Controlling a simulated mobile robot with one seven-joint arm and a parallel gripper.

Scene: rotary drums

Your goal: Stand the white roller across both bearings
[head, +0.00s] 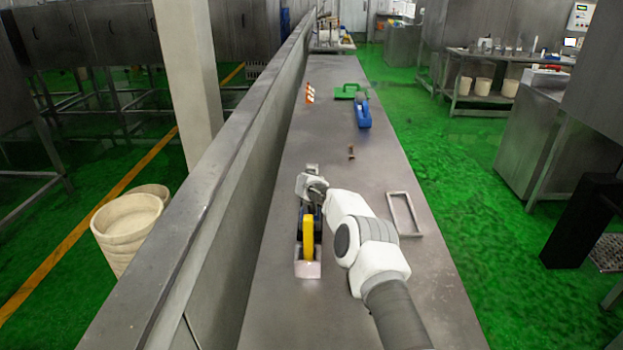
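I cannot pick out a white roller or two bearings with certainty. My gripper (311,190) is low over the left side of the grey metal bench, at the far end of a narrow holder. Its fingertips are too small and covered to read, and I cannot tell whether it holds anything. The holder has a pale front wall (307,270). A yellow upright piece (308,238) stands in it, with dark blue parts (299,229) beside it. A small grey piece (312,168) shows just beyond my gripper.
A metal rectangular frame (418,222) lies right of my arm. Farther along the bench (331,120) are a small brown piece (351,152), a blue tool (362,112), a green tool (350,91) and an orange-white striped object (310,93). A raised ledge (222,165) borders the left.

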